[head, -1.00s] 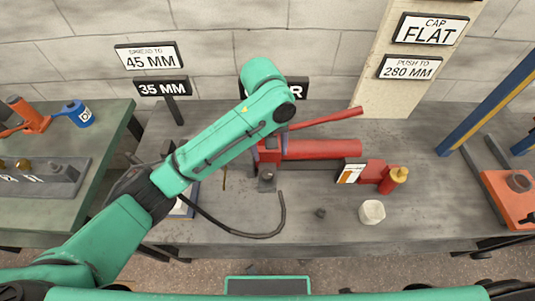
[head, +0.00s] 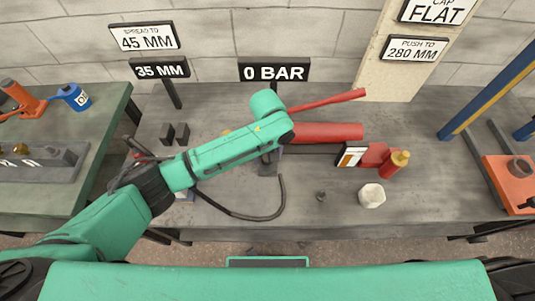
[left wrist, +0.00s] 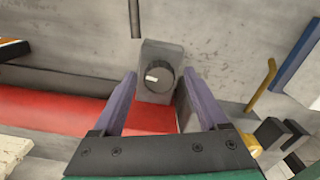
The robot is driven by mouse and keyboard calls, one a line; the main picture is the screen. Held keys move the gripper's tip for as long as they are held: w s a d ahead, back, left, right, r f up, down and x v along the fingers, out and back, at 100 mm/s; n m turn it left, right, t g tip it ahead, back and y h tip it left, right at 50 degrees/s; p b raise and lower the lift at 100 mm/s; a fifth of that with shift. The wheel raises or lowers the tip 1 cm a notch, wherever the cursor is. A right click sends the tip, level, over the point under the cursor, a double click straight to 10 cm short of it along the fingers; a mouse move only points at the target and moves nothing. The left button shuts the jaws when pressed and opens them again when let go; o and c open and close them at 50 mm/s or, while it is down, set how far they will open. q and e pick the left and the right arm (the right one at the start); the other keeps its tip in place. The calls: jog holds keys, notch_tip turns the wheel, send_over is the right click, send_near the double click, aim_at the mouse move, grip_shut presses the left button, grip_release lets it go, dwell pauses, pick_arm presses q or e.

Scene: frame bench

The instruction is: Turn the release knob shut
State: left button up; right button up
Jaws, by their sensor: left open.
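The release knob (left wrist: 160,78) is a dark round dial with a white mark. In the left wrist view it sits on the face of a grey block (left wrist: 162,50) beside the red pump cylinder (left wrist: 60,108). In the head view the block (head: 268,168) is partly covered by my left arm, and the knob cannot be made out. My left gripper (left wrist: 159,75) is open, its two purple fingers on either side of the knob in the wrist view. Whether they touch it cannot be told. My right gripper is out of view.
A red pump handle (head: 328,100) slants above the red cylinder (head: 325,132). A black hose (head: 250,217) curves across the bench. A yellow-capped red bottle (head: 395,165) and a white pot (head: 371,195) stand right. Signs read 0 BAR (head: 274,72) and 35 MM (head: 160,69).

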pick_arm(q)
grip_shut()
